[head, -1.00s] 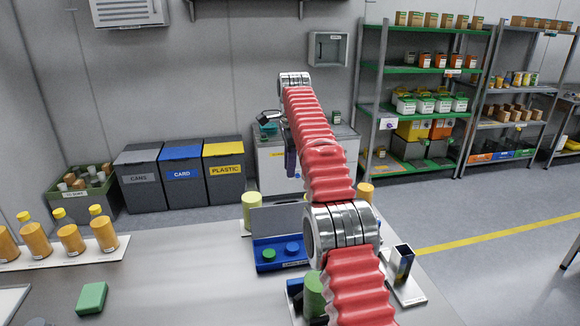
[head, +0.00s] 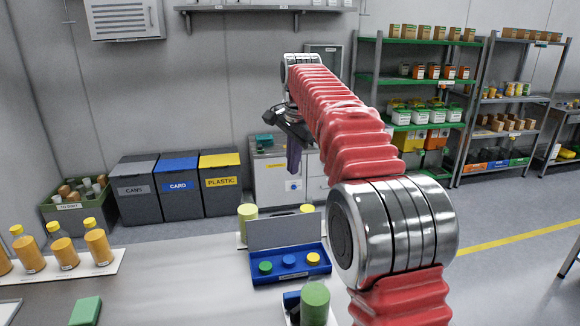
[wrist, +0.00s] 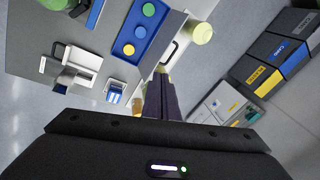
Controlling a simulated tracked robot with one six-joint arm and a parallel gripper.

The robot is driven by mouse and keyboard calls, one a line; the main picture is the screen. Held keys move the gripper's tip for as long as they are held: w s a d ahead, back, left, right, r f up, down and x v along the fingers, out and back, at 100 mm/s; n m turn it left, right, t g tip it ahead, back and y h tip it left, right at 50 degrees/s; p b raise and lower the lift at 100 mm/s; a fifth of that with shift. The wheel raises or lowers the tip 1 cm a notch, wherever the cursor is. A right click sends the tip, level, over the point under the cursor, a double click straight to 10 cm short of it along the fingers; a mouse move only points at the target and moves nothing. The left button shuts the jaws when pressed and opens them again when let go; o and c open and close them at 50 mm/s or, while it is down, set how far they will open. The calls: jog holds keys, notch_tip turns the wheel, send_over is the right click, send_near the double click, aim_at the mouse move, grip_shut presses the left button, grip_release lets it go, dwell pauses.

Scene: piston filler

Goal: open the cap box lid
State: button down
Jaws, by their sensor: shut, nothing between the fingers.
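The blue cap box (head: 290,276) sits on the table, its grey lid (head: 285,233) standing raised at the back edge. Green (head: 265,267), blue (head: 289,261) and yellow (head: 313,259) caps show in its open top. In the wrist view the box (wrist: 126,50) is at upper middle, with the raised lid (wrist: 164,42) on its right side. My gripper (head: 294,168) is in the air beyond the box, its purple fingers pointing down. In the wrist view the closed fingers (wrist: 161,80) hold nothing and are apart from the lid.
Bottles of orange liquid stand on a white tray (head: 112,262) at left. A green block (head: 86,311) lies at the front. A green cylinder (head: 315,303) stands near the box, beside my arm. Bins (head: 180,188) stand beyond the table.

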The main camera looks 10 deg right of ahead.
jog(key=s+n+t, duration=0.1)
jog(key=s+n, duration=0.6)
jog(key=s, duration=1.4)
jog(key=s+f+n, duration=0.3)
jog(key=s+f, duration=0.3)
jog(key=s, duration=0.3)
jog(key=s+f+n+t, duration=0.1)
jog(key=s+f+n, duration=0.1)
jog(key=s+f, duration=0.5)
jog(key=s+d, duration=0.1)
jog(key=s, duration=0.2)
jog(key=shift+n, duration=0.4)
jog(key=shift+s, duration=0.1)
